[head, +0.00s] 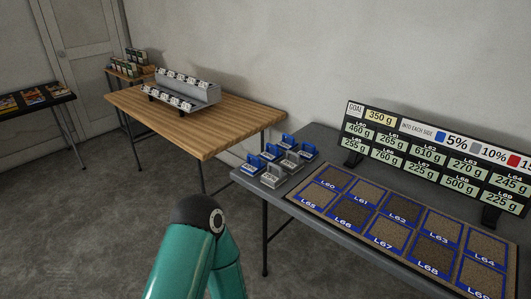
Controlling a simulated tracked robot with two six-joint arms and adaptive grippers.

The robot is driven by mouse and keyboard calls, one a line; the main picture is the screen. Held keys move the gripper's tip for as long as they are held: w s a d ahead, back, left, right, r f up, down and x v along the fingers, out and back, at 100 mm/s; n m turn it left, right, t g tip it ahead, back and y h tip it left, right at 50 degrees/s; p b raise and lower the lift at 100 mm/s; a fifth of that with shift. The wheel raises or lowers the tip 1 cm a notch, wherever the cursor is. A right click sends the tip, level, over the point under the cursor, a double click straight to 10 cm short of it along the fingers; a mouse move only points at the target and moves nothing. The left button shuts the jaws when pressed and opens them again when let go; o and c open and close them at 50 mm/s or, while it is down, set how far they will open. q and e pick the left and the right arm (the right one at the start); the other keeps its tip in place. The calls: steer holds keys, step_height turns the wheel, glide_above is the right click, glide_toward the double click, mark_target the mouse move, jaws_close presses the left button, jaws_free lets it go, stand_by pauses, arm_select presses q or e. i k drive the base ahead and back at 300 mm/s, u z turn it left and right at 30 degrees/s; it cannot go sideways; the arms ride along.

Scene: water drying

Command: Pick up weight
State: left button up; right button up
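Several small weights with raised handles stand grouped on the left end of the dark grey table (318,142). Blue ones include one at the back (287,141), one at the right (308,149) and one at the left (255,161). Grey ones include one at the right (291,162) and one at the front (272,177). Their markings are too small to read surely. A teal arm link of mine rises at the bottom centre, short of the weights. Neither gripper shows in the head view, so I cannot see whether anything is held.
Right of the weights lies a board (321,212) of brown squares labelled L60 to L69. Behind it stands a black sign (398,150) reading "GOAL 350 g" above gram values. A wooden table (240,120) at left holds a grey stepped rack (205,92). Floor shows between the tables.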

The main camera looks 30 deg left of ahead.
mark_target(287, 144)
steer(key=u, duration=0.3)
steer(key=k, duration=0.25)
steer(key=u, duration=0.95)
steer(key=i, duration=1)
steer(key=u, duration=0.05)
